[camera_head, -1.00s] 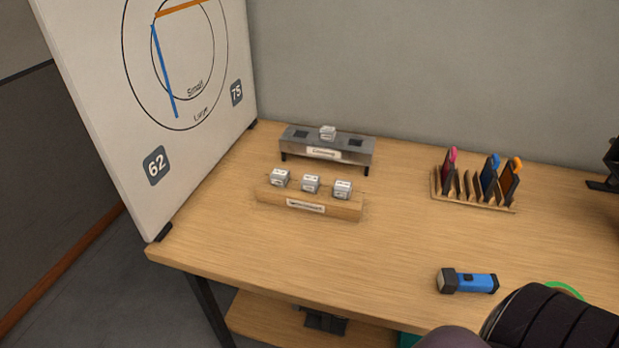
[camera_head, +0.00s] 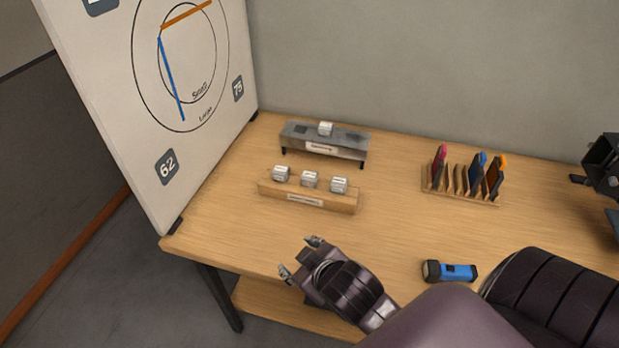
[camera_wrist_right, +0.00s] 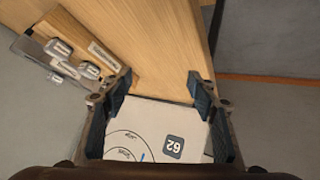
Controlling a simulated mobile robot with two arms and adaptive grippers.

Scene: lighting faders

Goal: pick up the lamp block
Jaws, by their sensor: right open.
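Three small grey-white labelled blocks sit in a row on a wooden rack (camera_head: 307,199): left block (camera_head: 281,173), middle block (camera_head: 310,179) and right block (camera_head: 339,185). A similar block (camera_head: 326,129) sits on a grey metal stand (camera_head: 352,146) behind them. Their lettering is too small to read, so I cannot tell which is the lamp block. My right gripper (camera_head: 298,257) is open and empty over the table's front edge, in front of the rack and apart from it. In the right wrist view, blocks (camera_wrist_right: 59,48) show left of the open fingers (camera_wrist_right: 158,86). My left gripper is out of view.
A blue flashlight (camera_head: 456,272) lies right of my right gripper. A slotted wooden holder (camera_head: 462,196) with coloured paddles stands at the right. A white board (camera_head: 125,125) rises at the table's left edge. The table (camera_head: 230,225) is clear around the rack.

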